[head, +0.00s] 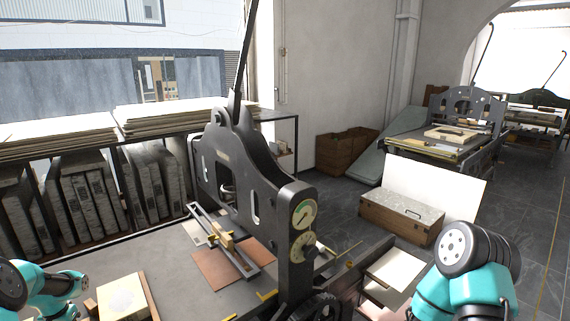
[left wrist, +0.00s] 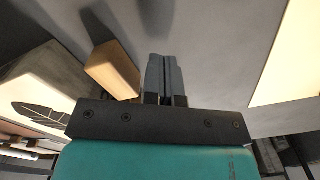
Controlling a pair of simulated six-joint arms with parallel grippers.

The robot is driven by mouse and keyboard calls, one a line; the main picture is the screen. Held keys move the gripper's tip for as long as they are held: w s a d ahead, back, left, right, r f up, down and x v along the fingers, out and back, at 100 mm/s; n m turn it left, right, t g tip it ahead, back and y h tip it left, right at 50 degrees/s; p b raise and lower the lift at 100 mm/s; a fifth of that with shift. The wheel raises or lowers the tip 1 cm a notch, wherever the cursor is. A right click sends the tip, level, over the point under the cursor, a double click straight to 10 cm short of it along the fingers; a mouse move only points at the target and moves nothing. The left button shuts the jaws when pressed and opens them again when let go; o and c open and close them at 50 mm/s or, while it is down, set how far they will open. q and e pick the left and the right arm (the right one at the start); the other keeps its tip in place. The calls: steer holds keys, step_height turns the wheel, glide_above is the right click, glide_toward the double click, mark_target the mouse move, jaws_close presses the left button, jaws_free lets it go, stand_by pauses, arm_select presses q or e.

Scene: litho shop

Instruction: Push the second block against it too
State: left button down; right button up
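A pale stone (head: 120,297) lies on the table at the lower left of the head view, with a tan wooden strip along its right side (head: 149,293). In the left wrist view the stone (left wrist: 45,95) carries a dark feather drawing. A wooden block (left wrist: 112,70) is beside it; I cannot tell whether they touch. My left gripper (left wrist: 164,73) has its fingers together, just right of that block, with nothing seen between them. Its fingers do not show in the head view. A small tan piece (head: 92,307) shows left of the stone, partly hidden. My right gripper is out of view.
A dark press (head: 245,165) with gauges stands mid-table, with a brown plate (head: 222,269) and metal rails at its foot. A tray (head: 352,284) with paper lies to the right. A pale sheet (left wrist: 290,65) is right of my left gripper. Grey tabletop lies between stone and press.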

arm_select(q)
steer(key=shift+f, duration=1.05)
steer(key=shift+w+d, duration=1.2)
steer(key=shift+d, duration=0.3)
stand_by(0.5)
steer(key=shift+a, duration=0.1)
steer(key=shift+s+a+r, duration=0.3)
steer(key=shift+s+a, duration=0.5)
steer(key=shift+a, duration=0.1)
step_height(320, 180, up, 8)
stand_by(0.9)
